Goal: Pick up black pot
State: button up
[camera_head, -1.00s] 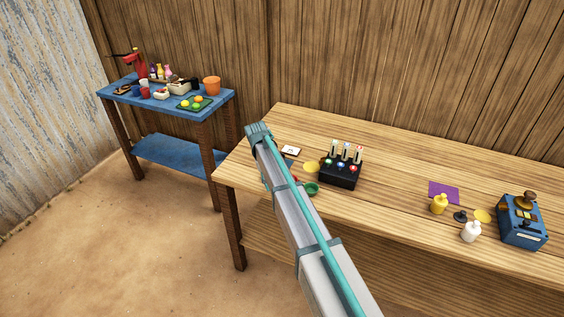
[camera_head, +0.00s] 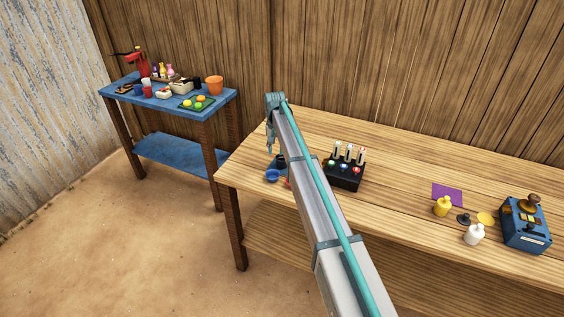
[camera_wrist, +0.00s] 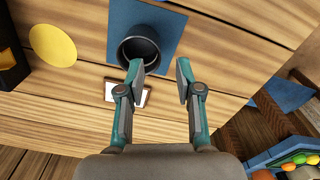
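The black pot (camera_wrist: 140,50) is a small, round, open-topped vessel standing on a blue square mat (camera_wrist: 172,38) in the wrist view. In the head view the pot (camera_head: 281,159) shows as a small dark shape beside my arm, partly hidden by it. My gripper (camera_wrist: 160,72) is open and empty. In the wrist view its left fingertip overlaps the pot's lower rim and its right fingertip lies to the right of the pot; I cannot tell whether they touch. In the head view my gripper (camera_head: 271,146) hangs over the wooden table's left end.
A white framed card (camera_wrist: 142,97) and a yellow disc (camera_wrist: 53,45) lie near the pot. A blue side table (camera_head: 222,101) holding several items stands at left.

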aim_at(282, 162)
jog(key=shift+s+d+f+p, duration=0.1)
jog(key=shift+f+p, duration=0.55)
jog(key=shift+f, duration=0.75)
jog(key=shift+d+f+p, duration=0.1)
jog(key=shift+f+p, duration=0.5)
jog(key=shift+f, duration=0.8)
jog(key=shift+c, duration=0.3)
grip_shut()
